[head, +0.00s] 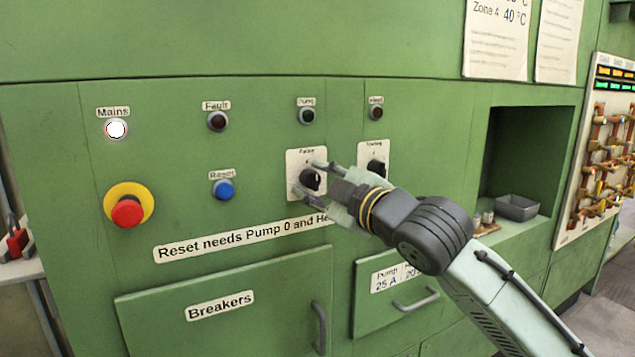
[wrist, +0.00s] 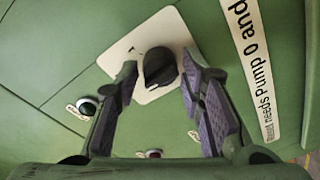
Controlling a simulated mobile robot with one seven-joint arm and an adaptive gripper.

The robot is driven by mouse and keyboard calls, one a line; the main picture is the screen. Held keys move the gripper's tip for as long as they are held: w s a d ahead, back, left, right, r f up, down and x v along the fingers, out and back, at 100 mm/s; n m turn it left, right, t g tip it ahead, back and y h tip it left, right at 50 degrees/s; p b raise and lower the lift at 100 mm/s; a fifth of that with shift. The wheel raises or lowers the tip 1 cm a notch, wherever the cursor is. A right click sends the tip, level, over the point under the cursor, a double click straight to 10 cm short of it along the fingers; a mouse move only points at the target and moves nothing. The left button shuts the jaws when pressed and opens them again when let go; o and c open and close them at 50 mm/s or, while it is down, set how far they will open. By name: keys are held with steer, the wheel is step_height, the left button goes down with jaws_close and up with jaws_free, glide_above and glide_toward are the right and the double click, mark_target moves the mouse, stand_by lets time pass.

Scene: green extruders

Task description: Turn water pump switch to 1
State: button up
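The water pump switch is a black rotary knob (wrist: 160,68) on a white plate (head: 293,160), below the lamp labelled Pump. The small print on the plate is too blurred to read surely. The knob also shows in the head view (head: 311,180), partly behind a finger. My gripper (head: 309,177) is open in front of this plate. In the wrist view my gripper (wrist: 167,76) has one finger on each side of the knob, with gaps showing between them. I cannot tell the depth of the fingertips along the knob, nor which mark the knob points to.
A second switch plate (head: 374,150) is close on the right, partly behind my gripper. A blue Reset button (head: 223,189) and a red emergency button (head: 127,211) are to the left. The Mains lamp (head: 116,129) is lit white.

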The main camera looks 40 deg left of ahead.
jaws_close()
steer(key=shift+m, duration=0.3)
steer(key=m, duration=0.5)
steer(key=shift+m+t, duration=0.3)
steer(key=m+p, duration=0.2)
steer(key=m, duration=0.4)
steer(key=shift+w+t, duration=0.1)
steer(key=shift+t, duration=0.2)
steer(key=shift+m+y, duration=0.3)
steer(key=shift+o, duration=1.8)
jaws_free()
